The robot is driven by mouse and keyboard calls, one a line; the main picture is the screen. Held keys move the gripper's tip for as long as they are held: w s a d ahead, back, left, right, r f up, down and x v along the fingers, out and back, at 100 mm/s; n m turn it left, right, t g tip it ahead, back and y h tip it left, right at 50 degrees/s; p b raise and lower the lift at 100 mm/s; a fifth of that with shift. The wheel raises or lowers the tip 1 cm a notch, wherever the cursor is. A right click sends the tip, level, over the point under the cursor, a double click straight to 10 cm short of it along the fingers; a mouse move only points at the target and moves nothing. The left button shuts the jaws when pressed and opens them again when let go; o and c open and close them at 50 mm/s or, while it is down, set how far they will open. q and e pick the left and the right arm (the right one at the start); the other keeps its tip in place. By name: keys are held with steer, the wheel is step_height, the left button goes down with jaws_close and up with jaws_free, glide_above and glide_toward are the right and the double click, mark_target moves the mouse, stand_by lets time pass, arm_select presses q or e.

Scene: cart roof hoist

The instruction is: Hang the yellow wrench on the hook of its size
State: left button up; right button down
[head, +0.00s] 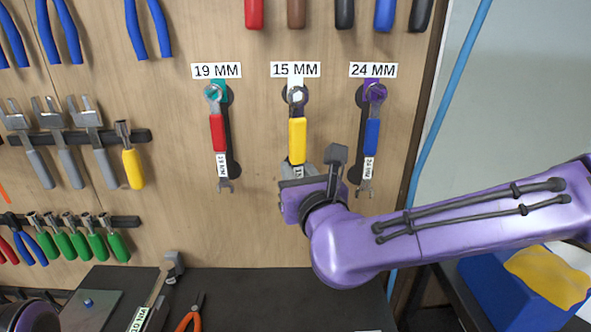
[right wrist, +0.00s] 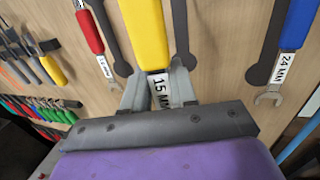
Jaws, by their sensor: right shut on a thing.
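The yellow wrench (head: 297,135) hangs upright against the pegboard under the 15 MM sign (head: 295,69), with its ring end up at the middle hook (head: 298,94). I cannot tell whether the ring is around the hook or just in front of it. My right gripper (head: 298,172) is shut on the lower end of the wrench. In the right wrist view, the yellow handle (right wrist: 146,35) rises above the fingers and its 15 MM tag (right wrist: 160,90) shows between them. The open lower end is hidden. My left gripper is not in view.
A red wrench (head: 217,132) hangs under 19 MM to the left, and a blue wrench (head: 372,137) under 24 MM to the right, close beside my right gripper. Pliers and drivers hang at the left. A dark worktop (head: 255,290) lies below, with a 10 MM-tagged tool at left.

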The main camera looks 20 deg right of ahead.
steer(key=w+d+f, duration=0.1)
steer(key=w+d, duration=0.2)
steer(key=w, duration=0.8)
steer(key=shift+f, duration=0.3)
stand_by(0.5)
stand_by(0.5)
steer(key=c, duration=0.8)
jaws_free()
steer(key=shift+s, duration=0.1)
